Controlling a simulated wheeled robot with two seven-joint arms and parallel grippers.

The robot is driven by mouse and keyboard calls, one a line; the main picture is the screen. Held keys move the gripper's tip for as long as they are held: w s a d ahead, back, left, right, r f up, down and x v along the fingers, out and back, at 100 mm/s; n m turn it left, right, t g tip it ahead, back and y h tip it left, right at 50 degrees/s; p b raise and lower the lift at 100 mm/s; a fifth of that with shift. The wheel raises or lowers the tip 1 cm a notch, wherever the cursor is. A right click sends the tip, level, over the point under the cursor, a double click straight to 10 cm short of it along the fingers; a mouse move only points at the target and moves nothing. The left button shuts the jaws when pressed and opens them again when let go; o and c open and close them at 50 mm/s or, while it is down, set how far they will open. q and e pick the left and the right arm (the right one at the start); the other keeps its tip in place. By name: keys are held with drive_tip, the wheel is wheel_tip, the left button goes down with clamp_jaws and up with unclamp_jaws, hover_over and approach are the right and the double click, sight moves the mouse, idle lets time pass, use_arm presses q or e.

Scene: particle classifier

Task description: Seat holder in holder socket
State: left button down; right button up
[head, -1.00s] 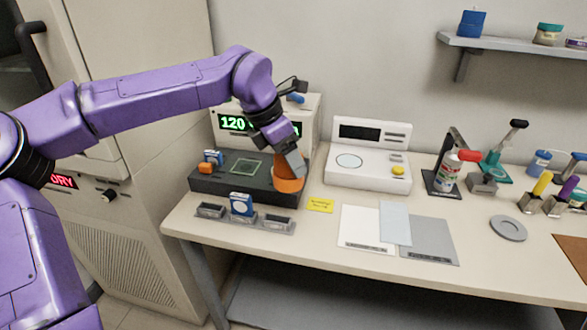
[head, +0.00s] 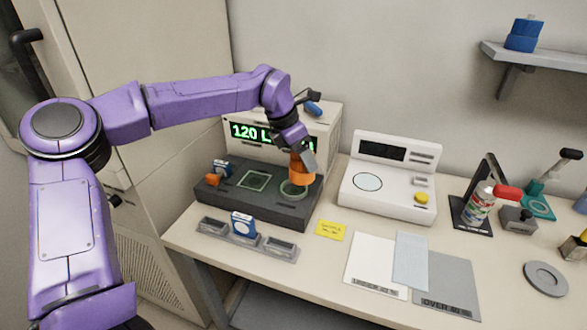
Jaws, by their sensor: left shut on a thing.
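My left gripper (head: 304,157) is shut on an orange holder (head: 301,174). The holder is at the right end of the machine's dark base (head: 258,206). A round, pale-rimmed holder socket (head: 292,190) shows in the top of that base, just below and slightly left of the holder. The holder overlaps the socket's far right side in the picture. I cannot tell whether its lower edge touches the base. My right gripper is not in view.
A square pale-rimmed recess (head: 253,181) and a small orange piece (head: 212,180) are on the base's left part. A three-slot grey tray (head: 270,248) with a blue-and-white box (head: 243,225) stands in front. A white scale (head: 388,190) stands to the right.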

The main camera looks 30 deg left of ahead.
use_arm(q)
drive_tip(key=w+a+f, duration=0.1)
drive_tip(key=f, duration=0.2)
drive_tip(key=w+a+f+p, duration=0.1)
drive_tip(key=a+f, duration=0.1)
drive_tip(key=f, duration=0.1)
drive_tip(key=w+a+f, duration=0.1)
drive_tip(key=f, duration=0.2)
drive_tip(key=shift+w+a+f+p, duration=0.2)
drive_tip(key=shift+a+p, duration=0.1)
drive_tip(key=shift+a, duration=0.1)
drive_tip(key=shift+s, duration=0.1)
drive_tip(key=shift+c, duration=0.8)
unclamp_jaws()
drive_tip(key=b+v, duration=0.1)
drive_tip(key=v, duration=1.1)
